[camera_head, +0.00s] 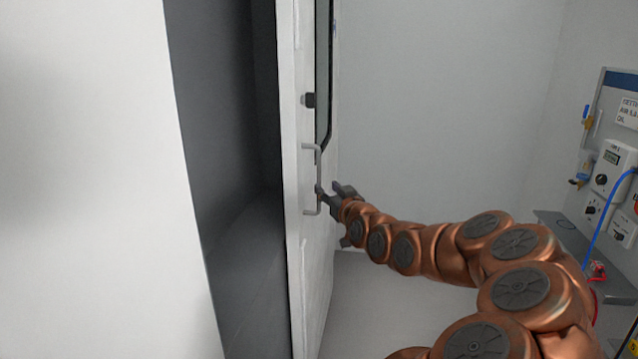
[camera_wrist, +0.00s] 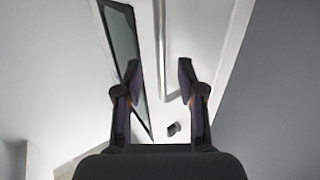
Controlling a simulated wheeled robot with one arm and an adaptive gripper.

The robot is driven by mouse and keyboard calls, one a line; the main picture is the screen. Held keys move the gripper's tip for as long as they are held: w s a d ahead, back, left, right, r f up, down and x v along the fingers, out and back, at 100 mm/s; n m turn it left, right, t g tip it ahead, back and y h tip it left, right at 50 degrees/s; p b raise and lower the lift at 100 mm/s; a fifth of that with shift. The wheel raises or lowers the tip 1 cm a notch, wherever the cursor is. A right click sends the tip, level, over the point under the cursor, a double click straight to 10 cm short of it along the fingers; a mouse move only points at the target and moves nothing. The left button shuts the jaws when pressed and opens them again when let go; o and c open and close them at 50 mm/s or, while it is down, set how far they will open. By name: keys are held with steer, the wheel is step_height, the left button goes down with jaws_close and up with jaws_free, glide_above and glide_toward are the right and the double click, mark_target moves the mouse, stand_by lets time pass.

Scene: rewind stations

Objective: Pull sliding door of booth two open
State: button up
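The white sliding door (camera_head: 300,250) stands in the middle of the head view, seen nearly edge-on. A dark opening (camera_head: 225,150) shows to its left. Its pale bar handle (camera_head: 305,180) is upright on the door face. My gripper (camera_head: 328,190) is at the lower part of the handle. In the wrist view my gripper (camera_wrist: 158,68) has its two fingers apart, with the handle bar (camera_wrist: 161,45) running between them. The fingers do not appear closed on the bar. I cannot tell whether either finger touches it.
A small dark knob (camera_head: 309,100) sits on the door above the handle, beside a dark-framed window (camera_head: 323,70). At the right, a wall panel (camera_head: 605,125) carries instruments, a blue cable (camera_head: 612,215) and a grey shelf (camera_head: 565,225). The floor below my arm looks clear.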

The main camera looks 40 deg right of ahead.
mark_target(320, 182)
steer(key=shift+p+x, duration=0.85)
steer(key=shift+x, duration=2.4)
steer(key=shift+a, duration=0.15)
jaws_close()
